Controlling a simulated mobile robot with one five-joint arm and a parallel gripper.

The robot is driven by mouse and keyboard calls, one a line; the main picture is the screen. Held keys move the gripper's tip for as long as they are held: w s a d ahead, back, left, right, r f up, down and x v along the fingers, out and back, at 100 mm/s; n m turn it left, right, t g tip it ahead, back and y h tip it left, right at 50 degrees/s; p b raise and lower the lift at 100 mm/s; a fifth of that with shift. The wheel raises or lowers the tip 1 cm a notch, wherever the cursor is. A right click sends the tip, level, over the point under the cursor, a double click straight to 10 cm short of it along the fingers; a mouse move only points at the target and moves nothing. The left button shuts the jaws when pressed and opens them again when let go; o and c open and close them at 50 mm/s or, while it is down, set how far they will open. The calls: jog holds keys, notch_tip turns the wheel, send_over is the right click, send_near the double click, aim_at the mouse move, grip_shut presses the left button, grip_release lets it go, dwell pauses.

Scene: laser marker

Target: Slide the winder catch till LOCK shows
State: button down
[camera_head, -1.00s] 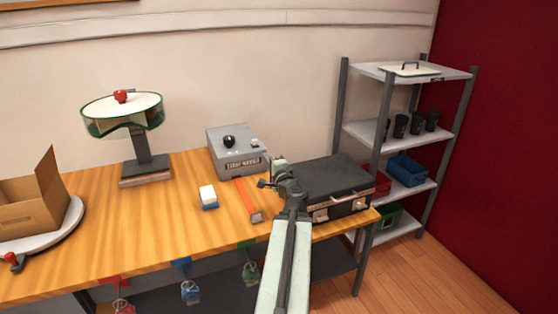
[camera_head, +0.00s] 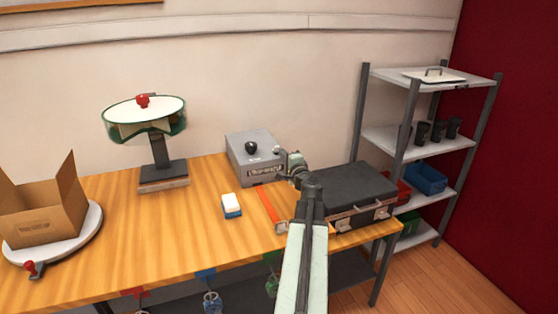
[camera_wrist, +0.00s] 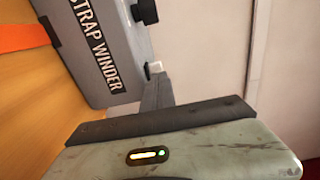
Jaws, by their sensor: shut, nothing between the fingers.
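The strap winder (camera_head: 262,172) is a grey box at the back of the table, with a black knob (camera_head: 251,147) on top. The wrist view shows its grey face (camera_wrist: 85,35) lettered STRAP WINDER, and part of the black knob (camera_wrist: 146,11). A small pale block (camera_wrist: 155,67), perhaps the catch, sits at the winder's edge. My gripper (camera_head: 284,155) is shut and empty at the winder's right side. In the wrist view its dark fingers (camera_wrist: 158,90) end close to the pale block; I cannot tell whether they touch. No LOCK word is readable.
A black case (camera_head: 350,190) lies right of my arm. An orange strap (camera_head: 268,206) runs forward from the winder. A blue-and-white block (camera_head: 231,206), a drum on a stand (camera_head: 163,172) and a carton (camera_head: 45,215) stand to the left. Table between them is clear.

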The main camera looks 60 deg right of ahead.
aim_at(277, 150)
jog(key=x, duration=0.2)
jog(key=shift+w+d, duration=0.1)
jog(key=shift+w, duration=0.25)
